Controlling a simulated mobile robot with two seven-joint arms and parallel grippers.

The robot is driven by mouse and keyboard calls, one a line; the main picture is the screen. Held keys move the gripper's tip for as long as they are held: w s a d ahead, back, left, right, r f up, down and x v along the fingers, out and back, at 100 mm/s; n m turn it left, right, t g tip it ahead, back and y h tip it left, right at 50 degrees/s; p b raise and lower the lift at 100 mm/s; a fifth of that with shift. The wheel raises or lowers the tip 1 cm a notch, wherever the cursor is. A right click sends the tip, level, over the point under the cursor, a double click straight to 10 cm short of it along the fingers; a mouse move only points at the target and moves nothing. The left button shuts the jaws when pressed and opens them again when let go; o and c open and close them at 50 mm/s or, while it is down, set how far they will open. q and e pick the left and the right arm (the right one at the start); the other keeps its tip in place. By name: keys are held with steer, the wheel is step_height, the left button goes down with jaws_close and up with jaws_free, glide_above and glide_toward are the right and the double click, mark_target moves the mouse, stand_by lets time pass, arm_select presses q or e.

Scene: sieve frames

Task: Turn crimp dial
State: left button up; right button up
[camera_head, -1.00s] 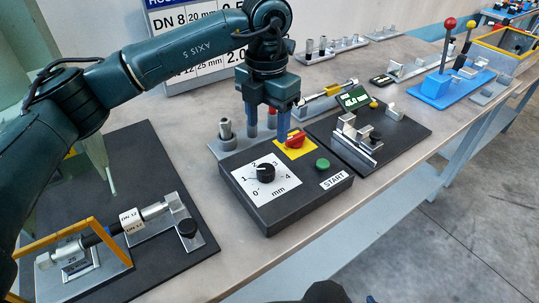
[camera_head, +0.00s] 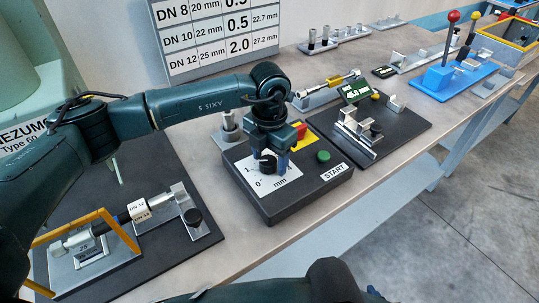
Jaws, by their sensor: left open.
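The crimp dial (camera_head: 266,164) is a round black knob on a white scale plate (camera_head: 285,186) marked in mm. The plate sits on top of a black control box (camera_head: 300,204). My left gripper (camera_head: 274,163) is above the dial with its blue fingers pointing down, open, and its fingers hide part of the dial and some scale numbers. I cannot tell whether the fingers touch the dial. A green START button (camera_head: 323,156) is on the box to the right. A red switch (camera_head: 300,131) on a yellow plate shows partly behind the gripper. My right gripper is not in view.
A black board (camera_head: 215,250) with a hose held in metal blocks lies at the left. A second board (camera_head: 408,128) with a small display and metal fixtures stands right of the box. A table of DN values (camera_head: 215,35) stands behind. A blue lever press (camera_head: 452,78) is farther right.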

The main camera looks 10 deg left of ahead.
arm_select(q)
steer(key=shift+c, duration=0.6)
steer(key=c, duration=0.9)
